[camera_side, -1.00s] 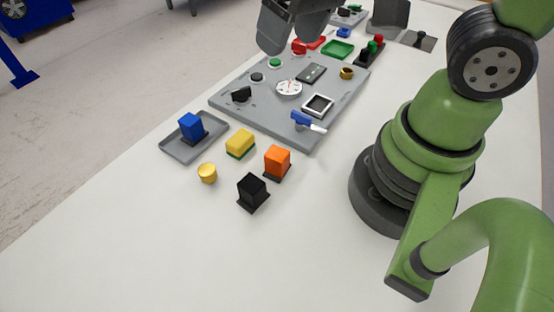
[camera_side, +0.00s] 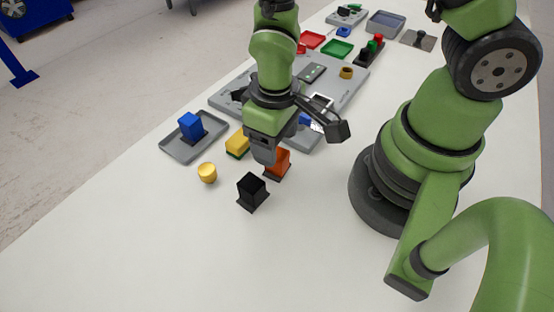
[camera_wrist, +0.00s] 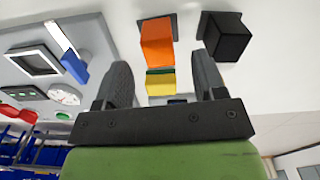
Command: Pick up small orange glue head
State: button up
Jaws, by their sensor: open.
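The orange glue head (camera_side: 281,162) is a small orange block on a dark base, standing on the white table. My gripper (camera_side: 262,160) is above and close to it in the side view and hides part of it. In the wrist view the orange glue head (camera_wrist: 157,44) shows beyond and between my open gripper's fingers (camera_wrist: 162,78). Nothing is between the fingers in their grip. I cannot tell from the side view whether a finger touches the block.
A black block (camera_side: 252,191) stands just in front of the orange one. A yellow block (camera_side: 237,145) and a yellow cylinder (camera_side: 207,172) are to the left. A tray (camera_side: 172,151) holds a blue block (camera_side: 191,126). A grey board (camera_side: 228,101) lies behind. The front table is clear.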

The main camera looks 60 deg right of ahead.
jog(key=shift+s+f, duration=0.1)
jog(key=shift+f, duration=2.55)
jog(key=c, duration=1.1)
jog(key=shift+r, duration=0.1)
